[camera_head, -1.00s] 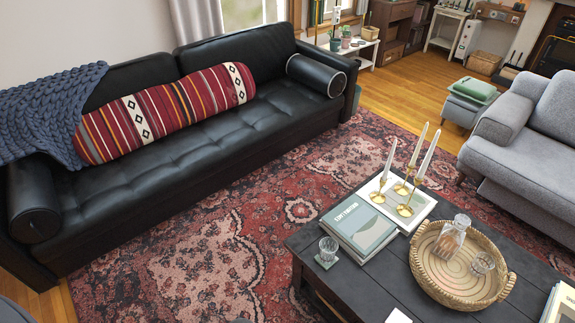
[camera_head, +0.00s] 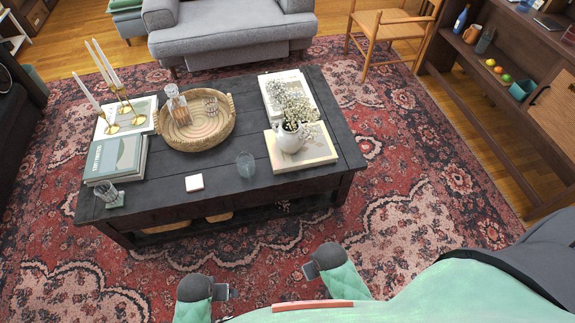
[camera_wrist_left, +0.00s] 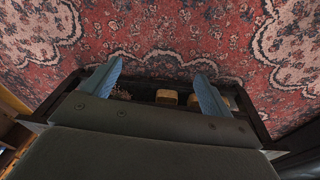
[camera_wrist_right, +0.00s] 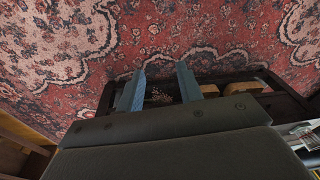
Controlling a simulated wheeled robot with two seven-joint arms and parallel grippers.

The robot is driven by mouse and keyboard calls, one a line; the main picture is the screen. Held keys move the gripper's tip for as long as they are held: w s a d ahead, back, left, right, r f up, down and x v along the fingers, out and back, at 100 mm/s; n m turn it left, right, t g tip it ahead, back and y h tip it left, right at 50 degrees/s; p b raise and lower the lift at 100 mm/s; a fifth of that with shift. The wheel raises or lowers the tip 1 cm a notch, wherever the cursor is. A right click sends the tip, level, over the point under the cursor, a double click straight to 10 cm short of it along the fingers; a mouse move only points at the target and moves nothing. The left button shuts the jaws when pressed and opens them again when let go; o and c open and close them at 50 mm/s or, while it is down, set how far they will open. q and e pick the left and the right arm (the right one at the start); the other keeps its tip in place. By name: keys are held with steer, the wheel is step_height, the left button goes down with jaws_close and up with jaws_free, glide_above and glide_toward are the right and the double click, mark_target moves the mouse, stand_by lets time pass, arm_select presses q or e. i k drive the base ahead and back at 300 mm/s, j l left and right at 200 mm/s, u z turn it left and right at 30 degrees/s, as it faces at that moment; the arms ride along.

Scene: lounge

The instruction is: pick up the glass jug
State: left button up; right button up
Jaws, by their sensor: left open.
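A glass jug with a stopper (camera_head: 178,107), amber-brown inside, stands upright in a round woven tray (camera_head: 228,128) on the dark coffee table (camera_head: 240,208). A glass tumbler (camera_head: 210,105) stands beside it in the tray. My left gripper (camera_head: 222,291) and right gripper (camera_head: 308,270) are low in the head view, in front of the table and well away from the jug. In the left wrist view the left gripper's blue fingers (camera_wrist_left: 156,88) are wide apart and empty. In the right wrist view the right gripper's fingers (camera_wrist_right: 160,88) are apart and empty. Neither wrist view shows the jug.
Brass candle holders (camera_head: 122,117), books (camera_head: 118,160) and a glass (camera_head: 108,190) crowd the table's left. A small glass (camera_head: 245,164) and white coaster (camera_head: 194,183) lie in front of the tray. A white pitcher with flowers (camera_head: 290,137) stands on a book at right.

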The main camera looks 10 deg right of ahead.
mark_target(247, 170)
steer(key=u, duration=0.75)
steer(key=k+l+u, duration=0.3)
steer(key=l+u, duration=0.15)
steer(key=k+l+u, duration=0.45)
